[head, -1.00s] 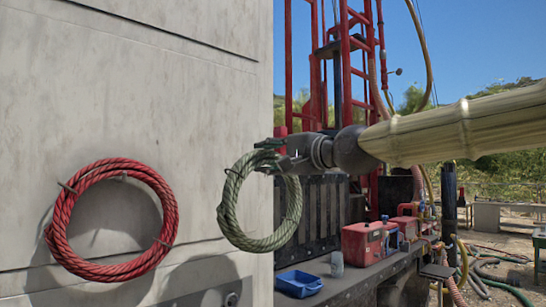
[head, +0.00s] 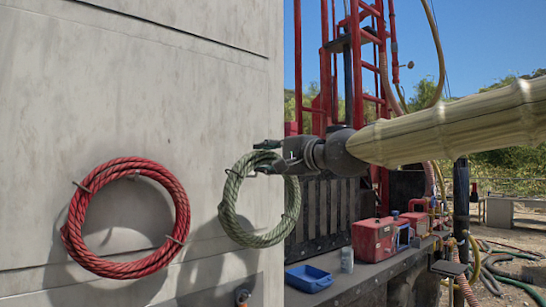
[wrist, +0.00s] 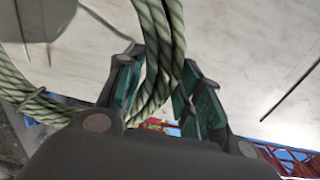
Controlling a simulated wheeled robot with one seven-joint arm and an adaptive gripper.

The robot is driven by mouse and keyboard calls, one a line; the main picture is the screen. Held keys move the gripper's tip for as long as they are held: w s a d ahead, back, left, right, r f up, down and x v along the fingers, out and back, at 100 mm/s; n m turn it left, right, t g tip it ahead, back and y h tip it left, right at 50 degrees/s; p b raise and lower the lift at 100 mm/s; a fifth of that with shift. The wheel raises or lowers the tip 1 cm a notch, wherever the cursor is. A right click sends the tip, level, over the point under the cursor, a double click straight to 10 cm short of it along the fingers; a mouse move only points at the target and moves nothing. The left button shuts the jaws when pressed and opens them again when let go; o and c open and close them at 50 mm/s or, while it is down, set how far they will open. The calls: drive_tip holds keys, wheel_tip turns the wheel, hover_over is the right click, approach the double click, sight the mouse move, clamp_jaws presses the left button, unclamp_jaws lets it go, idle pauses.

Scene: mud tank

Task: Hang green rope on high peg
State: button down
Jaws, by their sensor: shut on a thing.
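The green rope (head: 230,210) is a tied coil of pale green strands. My gripper (head: 268,158) is shut on the top of the coil, which hangs below it in front of the wall's right edge. In the wrist view the rope (wrist: 160,50) passes between the two green-padded fingers of my gripper (wrist: 158,90). A red rope coil (head: 75,230) hangs against the wall to the left of the green coil, a little lower and apart from it. A small dark support shows inside the red coil's top. I cannot make out a bare high peg in either view.
The pale grey tank wall (head: 140,90) fills the left side, and its area above both coils looks clear. Right of it stand a red derrick (head: 330,80), a blue tray (head: 309,278) and a red box (head: 373,240) on a dark deck.

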drive_tip(key=shift+p+x, duration=0.55)
drive_tip(key=shift+x, duration=1.7)
drive_tip(key=shift+w+a+f+b, duration=0.2)
drive_tip(key=shift+w+f, duration=0.05)
drive_tip(key=shift+f, duration=0.2)
drive_tip(key=shift+w+a+f+b, duration=0.2)
drive_tip(key=shift+w+f, duration=0.05)
drive_tip(key=shift+f, duration=0.2)
